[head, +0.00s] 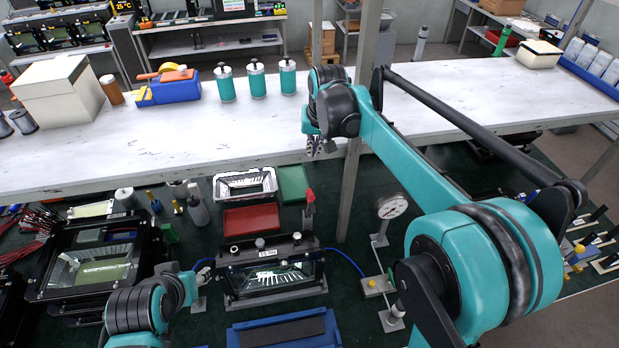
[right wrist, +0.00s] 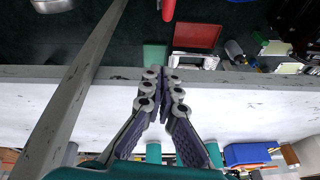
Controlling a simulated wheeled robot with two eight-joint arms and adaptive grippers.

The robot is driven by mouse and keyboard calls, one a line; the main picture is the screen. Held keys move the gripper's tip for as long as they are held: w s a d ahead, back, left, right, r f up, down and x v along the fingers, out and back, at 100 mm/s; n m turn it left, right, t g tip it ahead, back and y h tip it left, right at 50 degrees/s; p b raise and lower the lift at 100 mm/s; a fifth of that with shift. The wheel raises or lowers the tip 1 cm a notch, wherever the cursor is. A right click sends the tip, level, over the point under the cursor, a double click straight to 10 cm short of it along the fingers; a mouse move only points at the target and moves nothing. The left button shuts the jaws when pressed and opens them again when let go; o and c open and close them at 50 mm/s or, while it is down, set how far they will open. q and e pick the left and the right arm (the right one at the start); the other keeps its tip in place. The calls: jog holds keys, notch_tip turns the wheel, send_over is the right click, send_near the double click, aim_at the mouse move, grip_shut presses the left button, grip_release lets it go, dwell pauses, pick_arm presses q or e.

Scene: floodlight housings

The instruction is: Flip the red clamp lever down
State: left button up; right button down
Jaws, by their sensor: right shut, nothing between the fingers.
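The red clamp lever (head: 309,197) stands upright behind the right end of the black floodlight housing (head: 270,272) in the head view. Its red handle also shows at the top edge of the right wrist view (right wrist: 168,9). My right gripper (head: 314,146) is shut and empty, near the front edge of the white shelf, behind and above the lever and apart from it. Its closed fingers fill the middle of the right wrist view (right wrist: 161,76).
A red tray (head: 251,219), a green tray (head: 293,184) and a pale housing frame (head: 245,183) lie behind the black housing. A grey post (head: 349,190) rises right of the lever. A dial gauge (head: 391,206) stands farther right. The white shelf (head: 180,130) overhangs the bench's back.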

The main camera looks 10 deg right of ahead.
aim_at(309, 204)
jog(key=f, duration=0.3)
jog(key=f+p, duration=0.1)
jog(key=f, duration=0.3)
jog(key=a+f, duration=0.1)
jog(key=f, duration=0.3)
jog(key=shift+s+f, duration=0.2)
jog(key=shift+s, duration=0.05)
jog(key=shift+w+f, duration=0.1)
